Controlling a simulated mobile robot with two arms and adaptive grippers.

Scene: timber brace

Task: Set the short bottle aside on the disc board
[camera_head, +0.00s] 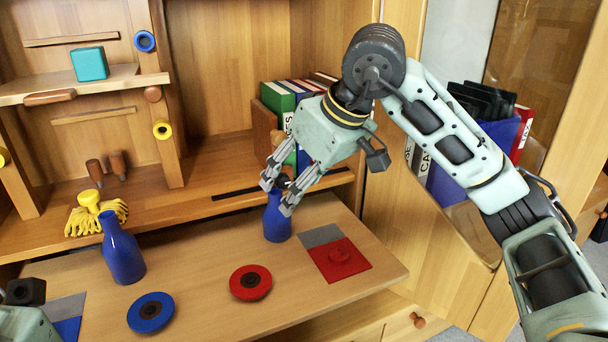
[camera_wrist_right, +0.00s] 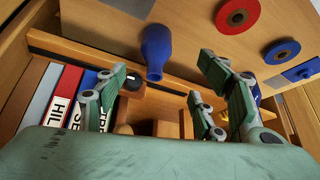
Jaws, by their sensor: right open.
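Two blue bottles stand upright on the desk top. The right bottle (camera_head: 277,222) looks the smaller; the left bottle (camera_head: 122,252) looks taller. My right gripper (camera_head: 279,196) is open at the right bottle's neck, its fingers hiding part of the top; I cannot tell whether they touch. In the right wrist view this bottle (camera_wrist_right: 157,45) shows beyond the spread fingers. A red disc (camera_head: 264,290) and a blue disc (camera_head: 165,317), both dark-centred, lie at the front; which surface is the disc board is unclear. My left gripper's body (camera_head: 20,322) shows at lower left, its fingers unseen.
A red-and-grey panel (camera_head: 322,237) with a red round piece lies right of the right bottle. Binders (camera_head: 278,100) stand behind my right gripper. A teal cube (camera_head: 90,63) sits on the upper shelf.

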